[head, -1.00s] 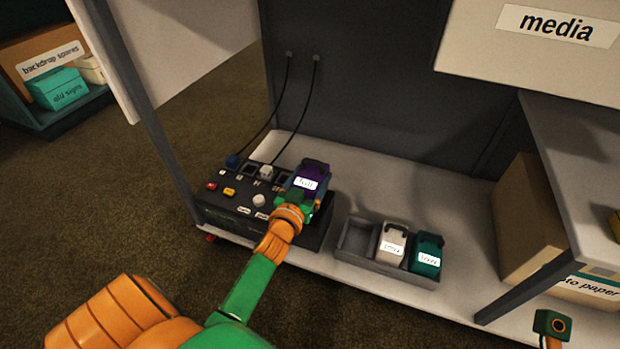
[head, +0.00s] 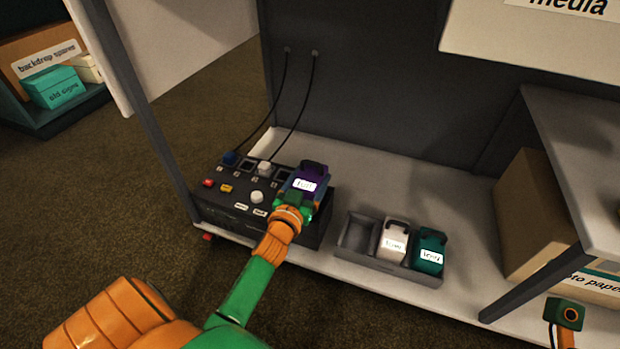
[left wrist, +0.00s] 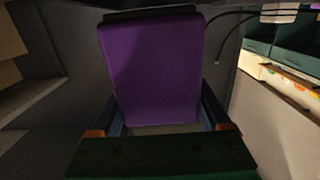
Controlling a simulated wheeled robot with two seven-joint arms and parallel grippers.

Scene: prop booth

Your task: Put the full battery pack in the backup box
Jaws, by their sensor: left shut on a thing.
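The purple battery pack (head: 310,179) has a white "full" label and a dark handle. My left gripper (head: 300,192) is shut on it, at the right end of the dark panel box (head: 232,207). In the left wrist view the purple pack (left wrist: 152,70) fills the middle, between the fingers (left wrist: 160,125). I cannot tell whether the pack touches the panel box beneath it. My right gripper (head: 566,314) shows only in part at the lower right; its jaws are not clear. No box labelled backup is readable.
A grey tray (head: 385,268) holds a white pack (head: 394,238) and a teal pack (head: 429,250); its left compartment is empty. Two black cables (head: 292,110) run from the back wall to the panel box. A cardboard box (head: 535,215) stands at the right, under a grey shelf (head: 585,150).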

